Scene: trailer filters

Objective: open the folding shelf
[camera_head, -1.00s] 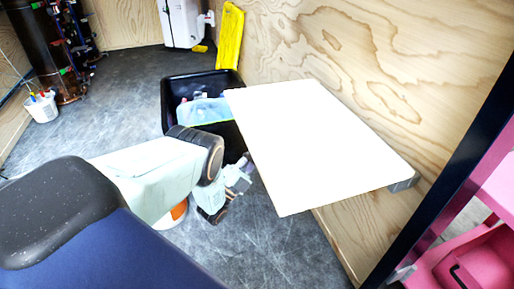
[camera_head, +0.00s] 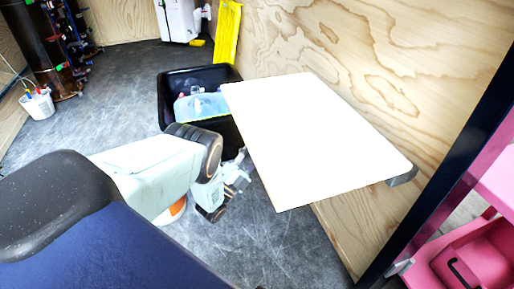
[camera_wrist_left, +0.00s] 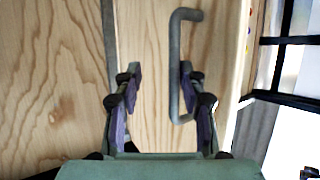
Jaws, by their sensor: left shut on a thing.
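The folding shelf (camera_head: 315,140) is a white board that stands out roughly level from the plywood wall. A grey bracket (camera_head: 402,176) shows under its right corner. My left arm comes in from the left, and my left gripper (camera_head: 240,172) is beside the board's left edge, low and partly hidden by my arm. The handle is on a plywood face. The exact contact is hard to see. My right gripper is not in view.
A black bin (camera_head: 172,108) with a clear bottle stands behind my left arm. A yellow object (camera_head: 228,35) leans on the wall. A dark post (camera_head: 440,180) and pink furniture (camera_head: 475,250) stand at the right.

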